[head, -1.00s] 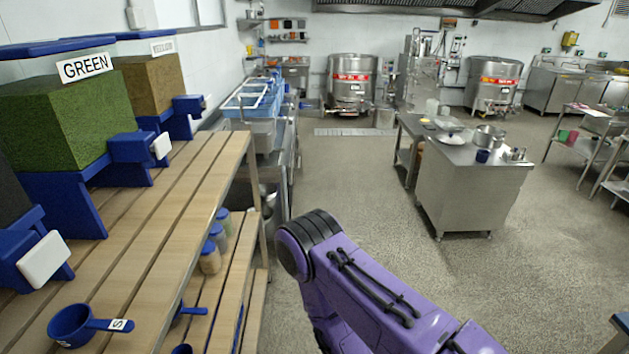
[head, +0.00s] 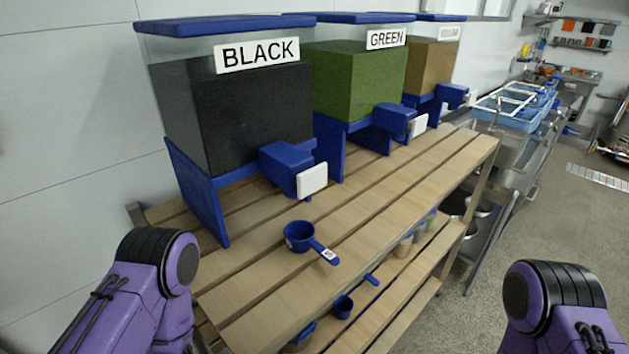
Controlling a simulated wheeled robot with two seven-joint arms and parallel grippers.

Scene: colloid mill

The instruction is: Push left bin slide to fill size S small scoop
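The left bin, labelled BLACK (head: 240,120), is a clear bin of dark material in a blue stand at the left of the wooden bench. Its blue slide outlet with a white front plate (head: 312,179) points toward the bench's front. A small blue scoop marked S (head: 299,236) sits on the slats in front of that outlet, not directly under it, its handle toward the lower right. I cannot see material in it. Parts of my two purple arms show at the lower left and lower right. Neither gripper is in view.
The GREEN bin (head: 360,85) and a bin of brown material (head: 432,68) stand farther along the bench (head: 270,290). More blue scoops (head: 342,306) and several jars are on the lower shelf. A sink unit with blue trays stands beyond. Grey floor is open at right.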

